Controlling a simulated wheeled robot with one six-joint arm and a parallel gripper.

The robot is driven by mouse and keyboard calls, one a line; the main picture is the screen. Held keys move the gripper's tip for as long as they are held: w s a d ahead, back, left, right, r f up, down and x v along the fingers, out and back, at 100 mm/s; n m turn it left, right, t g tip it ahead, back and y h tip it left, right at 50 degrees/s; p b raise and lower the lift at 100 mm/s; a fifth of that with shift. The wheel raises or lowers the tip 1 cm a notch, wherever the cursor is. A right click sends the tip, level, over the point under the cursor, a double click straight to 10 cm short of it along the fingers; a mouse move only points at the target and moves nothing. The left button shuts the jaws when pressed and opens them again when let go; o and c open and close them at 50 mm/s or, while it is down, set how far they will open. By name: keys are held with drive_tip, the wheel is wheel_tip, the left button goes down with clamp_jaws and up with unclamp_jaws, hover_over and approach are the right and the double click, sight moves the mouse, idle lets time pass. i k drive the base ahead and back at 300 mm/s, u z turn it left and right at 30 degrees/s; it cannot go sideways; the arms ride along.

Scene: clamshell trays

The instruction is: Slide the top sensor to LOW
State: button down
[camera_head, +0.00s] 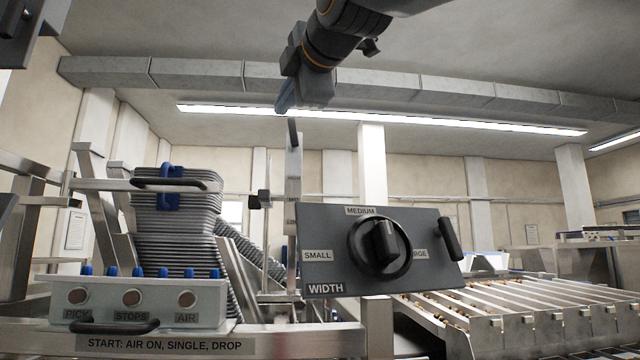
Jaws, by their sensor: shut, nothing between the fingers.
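My gripper (284,104) hangs from the upper middle of the view, blue fingertips pointing down, shut and empty. Just below it stands an upright metal post (294,185) with small labels, too small to read. A slim dark handle (292,132) is at the top of the post; a narrow gap shows between it and the fingertips, though depth is hard to judge. A small black block (263,199), perhaps a sensor, sits on a thin rod left of the post. I cannot tell for sure which part is the top sensor.
A dark WIDTH panel (330,275) with a big knob (383,245) stands right of the post. Stacked grey trays (175,215) are at left, behind a control box (140,300) with buttons and blue switches. A slatted conveyor (500,305) runs at lower right.

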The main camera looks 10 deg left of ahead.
sight(264, 199)
drive_tip(key=k, duration=1)
